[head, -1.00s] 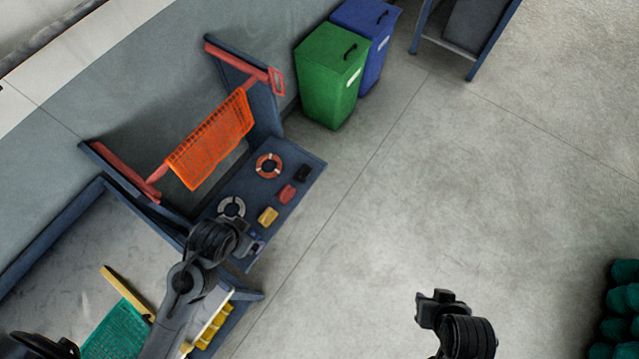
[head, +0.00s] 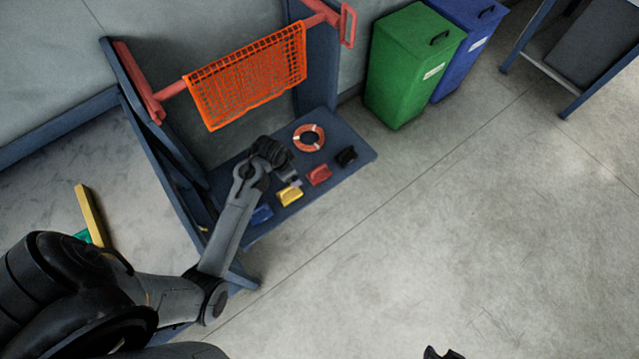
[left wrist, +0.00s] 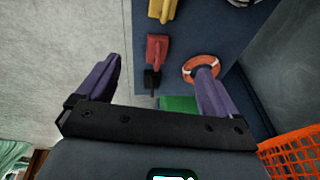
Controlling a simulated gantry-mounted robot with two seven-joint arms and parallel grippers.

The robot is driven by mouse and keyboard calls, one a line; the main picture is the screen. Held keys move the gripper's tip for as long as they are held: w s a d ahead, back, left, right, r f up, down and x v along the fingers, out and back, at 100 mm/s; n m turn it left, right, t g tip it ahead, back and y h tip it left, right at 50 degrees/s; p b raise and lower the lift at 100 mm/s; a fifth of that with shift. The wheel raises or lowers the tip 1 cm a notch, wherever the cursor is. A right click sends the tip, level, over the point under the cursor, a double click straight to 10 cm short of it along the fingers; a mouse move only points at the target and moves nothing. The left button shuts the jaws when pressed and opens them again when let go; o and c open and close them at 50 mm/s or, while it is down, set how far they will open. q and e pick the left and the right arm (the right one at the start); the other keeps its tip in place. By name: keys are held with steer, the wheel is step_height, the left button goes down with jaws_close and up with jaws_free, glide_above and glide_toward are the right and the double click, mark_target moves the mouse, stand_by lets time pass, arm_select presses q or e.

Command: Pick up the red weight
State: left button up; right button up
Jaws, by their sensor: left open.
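The red weight (head: 319,175) lies on the dark blue shelf (head: 352,176) in the head view, between the yellow weight (head: 289,195) and the black weight (head: 346,156). My left gripper (head: 292,181) is above the shelf near the yellow and red weights. In the left wrist view the red weight (left wrist: 157,47) shows beyond and between the purple fingers of my open, empty left gripper (left wrist: 155,85). Only a dark tip of my right gripper (head: 440,353) shows at the bottom edge of the head view.
A blue weight (head: 262,213) lies at the shelf's near end. An orange-and-white life ring (head: 298,144) lies behind the red weight. An orange net (head: 248,75) hangs from a red bar above the shelf. Green (head: 405,75) and blue (head: 462,50) bins stand beyond. Floor to the right is clear.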

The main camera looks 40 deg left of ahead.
arm_select(q)
steer(key=t+h+b, duration=0.1)
steer(key=b, duration=1.1)
glide_above(314, 172)
steer(key=s, duration=0.3)
step_height(314, 172, down, 11)
steer(key=shift+n+h, duration=0.3)
steer(key=shift+w+a+b+x, duration=0.15)
steer(key=shift+b+x, duration=0.25)
steer(key=shift+x, duration=0.6)
steer(key=shift+w+a+b+x, duration=0.1)
steer(key=shift+b+x, duration=0.3)
steer(key=shift+x, duration=0.6)
steer(key=shift+w+a+b+x, duration=0.15)
steer(key=shift+b+x, duration=0.25)
steer(key=shift+x, duration=0.6)
steer(key=b+x, duration=0.3)
steer(key=shift+w+f, duration=0.15)
steer(key=shift+f, duration=0.1)
steer(key=shift+w+f, duration=0.3)
steer(key=shift+f, duration=0.3)
jaws_close()
steer(key=shift+r, duration=0.15)
